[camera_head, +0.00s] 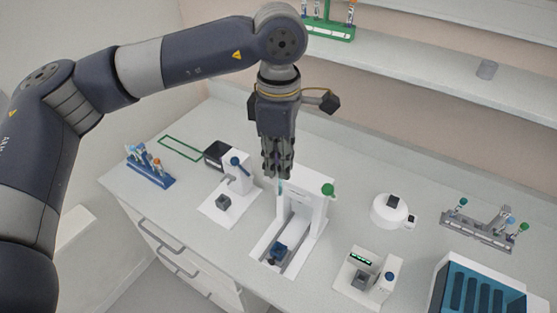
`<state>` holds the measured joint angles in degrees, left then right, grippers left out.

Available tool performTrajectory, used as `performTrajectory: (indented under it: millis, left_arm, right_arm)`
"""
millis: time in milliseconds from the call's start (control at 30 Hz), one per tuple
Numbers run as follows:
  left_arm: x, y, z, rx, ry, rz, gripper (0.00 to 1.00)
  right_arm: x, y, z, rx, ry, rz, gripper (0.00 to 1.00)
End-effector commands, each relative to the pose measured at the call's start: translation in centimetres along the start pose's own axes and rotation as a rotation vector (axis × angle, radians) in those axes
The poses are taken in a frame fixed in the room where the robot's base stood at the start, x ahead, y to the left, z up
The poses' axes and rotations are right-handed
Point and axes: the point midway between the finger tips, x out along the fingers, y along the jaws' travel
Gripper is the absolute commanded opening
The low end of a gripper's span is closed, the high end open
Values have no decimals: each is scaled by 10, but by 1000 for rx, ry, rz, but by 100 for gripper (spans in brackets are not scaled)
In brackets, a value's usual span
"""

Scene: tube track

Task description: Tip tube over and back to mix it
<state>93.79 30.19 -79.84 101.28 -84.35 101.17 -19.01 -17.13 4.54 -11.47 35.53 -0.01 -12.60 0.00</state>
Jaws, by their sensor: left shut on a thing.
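My left gripper (278,172) points down over the middle of the bench, shut on a tube (281,186). Only a small teal-tinted lower part of the tube shows below the fingers; the rest is hidden by them. The tube looks close to upright. It is in front of the back part of a white device with a rail (304,205), and I cannot tell whether it touches it. My right gripper is not in view.
A blue rack with tubes (152,178) and a white device (222,205) stand left. Right are a small device with a green display (362,278), a round white device (390,212), a grey tube rack (478,238) and a blue box (482,290). A shelf holds a green rack (330,30).

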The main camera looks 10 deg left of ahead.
Motion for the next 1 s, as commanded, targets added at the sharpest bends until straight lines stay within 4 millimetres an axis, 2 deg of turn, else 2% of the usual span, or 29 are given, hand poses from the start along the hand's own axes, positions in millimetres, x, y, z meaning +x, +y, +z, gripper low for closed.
performTrajectory:
  millis: [233,800,1000]
  left_arm:
    - [-6,0,0,0,-1,2,0]
    - [-89,0,0,0,-2,1,0]
    - [-100,0,0,0,0,0,0]
  right_arm:
    - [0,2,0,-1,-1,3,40]
    - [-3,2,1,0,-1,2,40]
    - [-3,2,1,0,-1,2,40]
